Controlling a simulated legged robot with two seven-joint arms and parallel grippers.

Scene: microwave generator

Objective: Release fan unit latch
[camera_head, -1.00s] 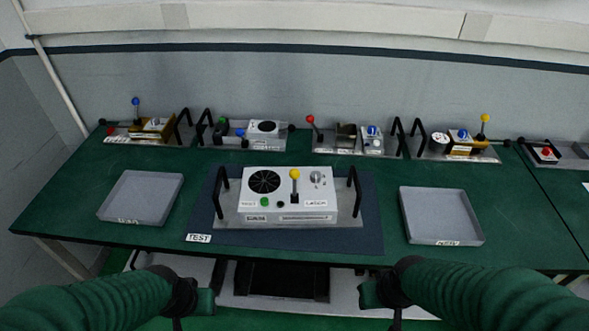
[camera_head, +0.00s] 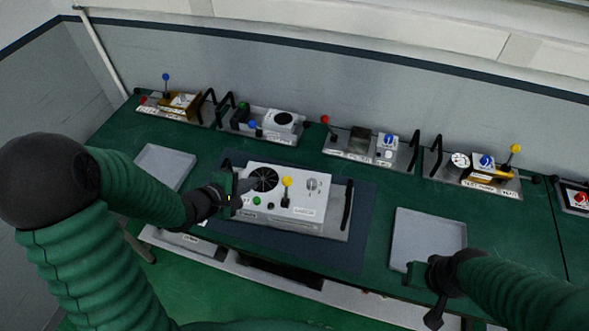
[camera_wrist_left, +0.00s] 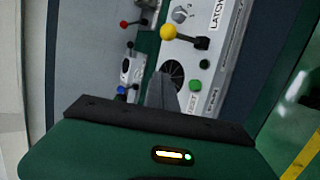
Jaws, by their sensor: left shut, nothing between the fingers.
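The white fan unit (camera_head: 300,208) stands on the dark mat in the head view, with a round black fan grille (camera_head: 264,179), a yellow-knobbed lever (camera_head: 287,182), a green button (camera_head: 257,201) and a dial (camera_head: 312,184). My left gripper (camera_head: 243,187) is shut and empty at the unit's left end, close to the grille. In the left wrist view, its closed fingers (camera_wrist_left: 163,92) point toward the grille (camera_wrist_left: 172,75), with the yellow knob (camera_wrist_left: 168,32) beyond. A "LATCH" label shows near the dial. My right gripper (camera_head: 418,274) is near the right tray; its jaws are unclear.
Grey trays stand left (camera_head: 165,168) and right (camera_head: 430,235) of the mat (camera_head: 347,252). Several lever-and-button modules line the table's back edge. A black handle (camera_head: 347,205) rises at the unit's right end.

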